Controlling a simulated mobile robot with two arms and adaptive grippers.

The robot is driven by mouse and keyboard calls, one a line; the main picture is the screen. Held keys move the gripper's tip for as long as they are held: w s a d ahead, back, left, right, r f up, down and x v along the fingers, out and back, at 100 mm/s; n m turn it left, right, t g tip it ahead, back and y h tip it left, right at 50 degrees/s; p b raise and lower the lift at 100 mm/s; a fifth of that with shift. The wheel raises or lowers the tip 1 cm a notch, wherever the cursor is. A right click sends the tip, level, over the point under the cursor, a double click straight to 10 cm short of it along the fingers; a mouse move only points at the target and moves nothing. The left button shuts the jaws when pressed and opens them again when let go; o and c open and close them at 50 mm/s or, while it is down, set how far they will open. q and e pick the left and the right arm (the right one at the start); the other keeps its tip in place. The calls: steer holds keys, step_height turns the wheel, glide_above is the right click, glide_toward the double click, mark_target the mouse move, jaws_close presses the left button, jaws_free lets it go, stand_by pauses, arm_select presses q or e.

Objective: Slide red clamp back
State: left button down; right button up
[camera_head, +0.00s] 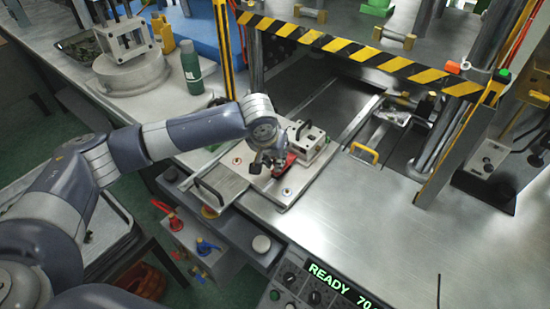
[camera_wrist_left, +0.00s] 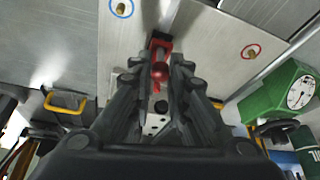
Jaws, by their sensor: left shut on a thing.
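The red clamp (camera_head: 283,166) sits on a pale metal plate (camera_head: 262,186) beside a small metal block with a dark handle (camera_head: 307,137). My left gripper (camera_head: 266,166) reaches down to the clamp from above. The fingers hide part of the clamp. My right gripper is not in view.
A yellow-and-black striped press frame (camera_head: 350,49) stands behind. A yellow handle (camera_head: 364,153) is to the right. A green bottle (camera_head: 191,68) stands at the upper left. A READY display (camera_head: 343,284) is at the front. The metal table at the right front is clear.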

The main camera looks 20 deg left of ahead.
arm_select(q)
steer(key=shift+s+a+r+p, duration=0.1)
steer(key=shift+s+a+p, duration=0.15)
steer(key=shift+s+p, duration=0.4)
steer(key=shift+s+a+p, duration=0.2)
steer(key=shift+s+p, duration=0.35)
steer(key=shift+s, duration=0.05)
steer(key=shift+s+a, duration=0.15)
steer(key=shift+s, duration=0.2)
steer(key=shift+f, duration=0.25)
steer(key=c, duration=1.5)
jaws_free()
steer(key=shift+c, duration=0.2)
steer(key=shift+s+r, duration=0.1)
steer(key=shift+r, duration=0.05)
